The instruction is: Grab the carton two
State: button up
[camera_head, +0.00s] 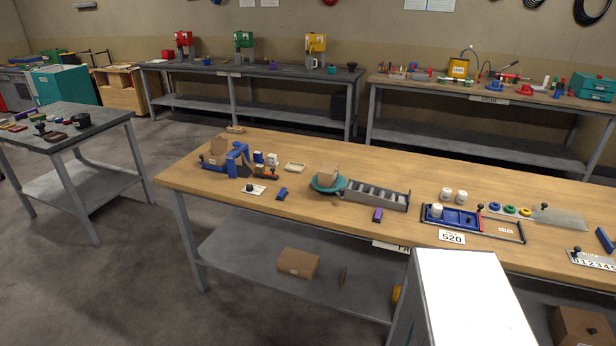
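Several brown cartons are in view, and I cannot read which is carton two. One closed carton (298,263) with a small pale label lies on the lower shelf of the near wooden-topped bench. Another carton (583,327) stands at the bottom right, partly cut off by the picture edge. My gripper is not in view.
The near bench top (350,150) holds a grey roller track (375,195), a blue tray (452,217) and small parts. A white-topped block (465,295) stands in front at the bottom. A dark-topped table (75,128) stands left. Floor (140,270) is clear at the lower left.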

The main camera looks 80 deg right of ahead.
aim_at(326, 180)
jog(key=z, duration=0.05)
jog(key=i, duration=1.15)
jog(key=z, duration=5.2)
jog(key=i, duration=0.15)
jog(key=u, duration=3.2)
jog(key=i, duration=0.6)
jog(key=z, duration=0.1)
